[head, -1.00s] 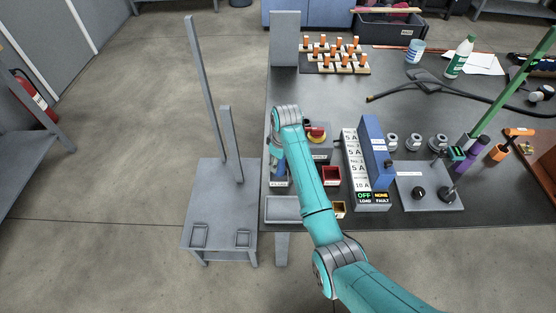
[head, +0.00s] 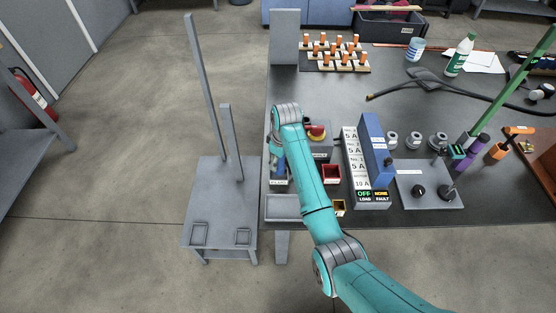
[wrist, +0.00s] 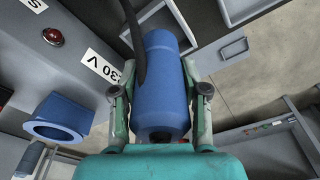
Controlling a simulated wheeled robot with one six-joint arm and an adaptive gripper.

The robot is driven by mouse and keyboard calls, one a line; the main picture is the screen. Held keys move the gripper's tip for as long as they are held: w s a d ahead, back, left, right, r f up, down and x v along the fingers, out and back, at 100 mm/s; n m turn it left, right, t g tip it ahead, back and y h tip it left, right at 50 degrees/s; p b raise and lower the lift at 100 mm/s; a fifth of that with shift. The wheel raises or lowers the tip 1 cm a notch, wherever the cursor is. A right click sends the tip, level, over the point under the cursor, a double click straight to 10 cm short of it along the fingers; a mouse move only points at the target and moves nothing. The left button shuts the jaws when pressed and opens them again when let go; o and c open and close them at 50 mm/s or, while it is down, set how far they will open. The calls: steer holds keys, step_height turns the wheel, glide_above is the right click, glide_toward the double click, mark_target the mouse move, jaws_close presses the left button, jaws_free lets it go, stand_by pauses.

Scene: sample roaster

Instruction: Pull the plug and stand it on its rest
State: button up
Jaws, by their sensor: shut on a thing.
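The blue plug (wrist: 160,70) fills the middle of the wrist view, a thick blue cylinder with a dark end toward my palm. A black cable (wrist: 138,45) runs along its left side. My gripper (wrist: 162,92) is shut on the plug, one finger on each side. A hollow blue collar (wrist: 57,119) sits to the left, apart from the plug, on a grey surface with a 230 V label (wrist: 101,66); I cannot tell whether it is the socket or the rest. In the head view my arm hides most of the gripper and plug at the table's left edge.
A red button (head: 316,131) and a red bin (head: 331,175) are right of my arm. A blue and white breaker panel (head: 375,150) stands farther right. A grey stand (head: 220,205) with uprights is left of the table (head: 390,90). A shallow grey tray (head: 284,207) is at the near corner.

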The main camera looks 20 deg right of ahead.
steer(key=shift+f, duration=1.8)
steer(key=o, duration=1.4)
steer(key=r, duration=0.8)
steer(key=s+d+r, duration=0.1)
steer(key=r, duration=0.2)
steer(key=shift+s+r, duration=0.1)
steer(key=shift+r, duration=0.3)
